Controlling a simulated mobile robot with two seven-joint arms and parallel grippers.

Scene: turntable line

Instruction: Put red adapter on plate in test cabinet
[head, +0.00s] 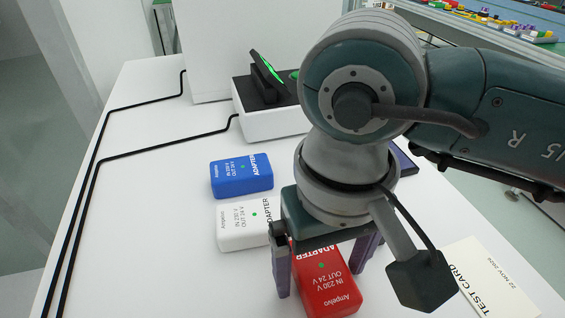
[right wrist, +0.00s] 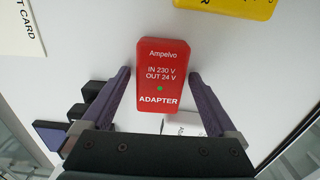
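The red adapter (head: 325,284) lies flat on the white table, label up, below my right gripper (head: 320,280). In the right wrist view the red adapter (right wrist: 163,90) lies between the two purple fingers of the right gripper (right wrist: 160,74). The fingers are spread, with a narrow gap on each side of the adapter. A tall white housing (head: 207,45), perhaps the test cabinet, stands at the back, cut by the frame's top. I cannot make out the plate. My left gripper is not in view.
A white adapter (head: 238,227) and a blue adapter (head: 240,177) lie beside the red one. A yellow block (right wrist: 240,6) shows in the wrist view. A test card (head: 488,285) lies at right. A white box (head: 268,124) with a tilted display stands behind. Black cables (head: 122,155) run along the left.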

